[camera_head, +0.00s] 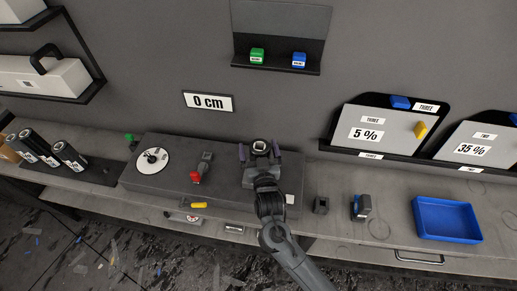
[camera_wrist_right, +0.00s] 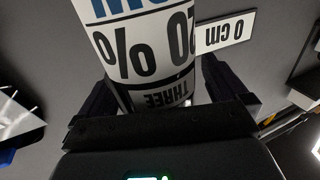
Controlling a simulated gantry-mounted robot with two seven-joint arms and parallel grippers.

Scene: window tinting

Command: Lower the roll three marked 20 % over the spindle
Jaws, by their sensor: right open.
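The roll marked 20 % and THREE (camera_wrist_right: 150,50) fills the middle of the right wrist view, its white label upside down there. My right gripper (camera_head: 261,153) is open, with one finger on each side of the roll; the fingers also show in the wrist view (camera_wrist_right: 158,92). In the head view only the roll's top end (camera_head: 259,146) shows between the fingers, above the right part of the dark bench unit (camera_head: 225,186). I cannot make out the spindle, nor tell whether the roll is around it. My left gripper is not in view.
A white disc (camera_head: 152,161) and a red-handled clamp-like tool (camera_head: 201,168) are on the unit's left part. Several dark rolls (camera_head: 70,155) stand at the far left. A blue tray (camera_head: 446,219) is at the right. A "0 cm" sign (camera_head: 208,101) hangs behind.

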